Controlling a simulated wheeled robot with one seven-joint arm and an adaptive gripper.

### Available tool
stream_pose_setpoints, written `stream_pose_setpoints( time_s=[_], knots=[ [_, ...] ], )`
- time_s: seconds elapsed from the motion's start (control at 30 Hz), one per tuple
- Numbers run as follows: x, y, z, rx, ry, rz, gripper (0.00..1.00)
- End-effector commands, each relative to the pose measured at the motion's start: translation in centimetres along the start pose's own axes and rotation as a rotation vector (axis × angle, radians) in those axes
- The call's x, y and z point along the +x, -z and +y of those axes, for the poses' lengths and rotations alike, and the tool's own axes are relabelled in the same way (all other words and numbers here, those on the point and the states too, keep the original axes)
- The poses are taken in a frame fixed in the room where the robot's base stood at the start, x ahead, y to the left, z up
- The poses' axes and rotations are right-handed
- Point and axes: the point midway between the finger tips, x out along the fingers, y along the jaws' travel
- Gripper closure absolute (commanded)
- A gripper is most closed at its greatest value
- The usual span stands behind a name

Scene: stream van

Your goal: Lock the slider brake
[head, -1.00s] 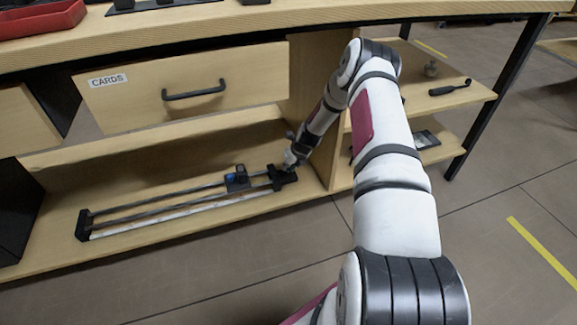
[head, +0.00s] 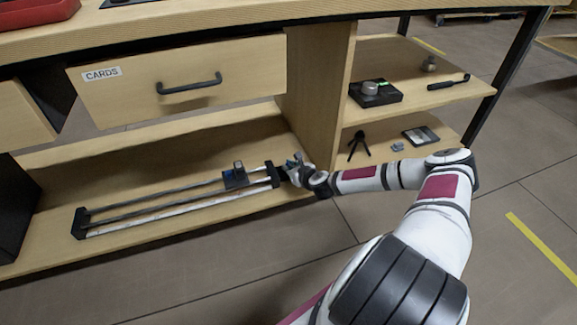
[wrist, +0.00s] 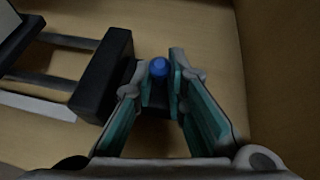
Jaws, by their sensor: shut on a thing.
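The slider lies on the low wooden shelf. Its rails (head: 165,204) run between a black left end block (head: 80,223) and a black right end block (head: 272,174); the right block also shows in the wrist view (wrist: 103,75). My gripper (head: 293,171) is at the right end of the slider. In the wrist view, my gripper (wrist: 161,88) is shut on a blue-topped brake knob (wrist: 159,68) beside the end block. The knob's lower part is mostly hidden between the fingers.
A wooden upright (head: 316,95) stands close to my gripper. The right shelves hold a black device with a knob (head: 375,94), a small tripod (head: 358,146) and a flat panel (head: 421,136).

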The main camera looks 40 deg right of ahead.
Motion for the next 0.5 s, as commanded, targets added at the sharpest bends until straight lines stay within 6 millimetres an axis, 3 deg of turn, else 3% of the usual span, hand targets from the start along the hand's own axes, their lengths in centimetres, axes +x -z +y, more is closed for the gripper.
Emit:
stream_pose_setpoints(
  time_s=[0.5],
  knots=[
    [-0.21,0.42,0.02,-0.020,0.020,-0.135,1.00]
  ],
)
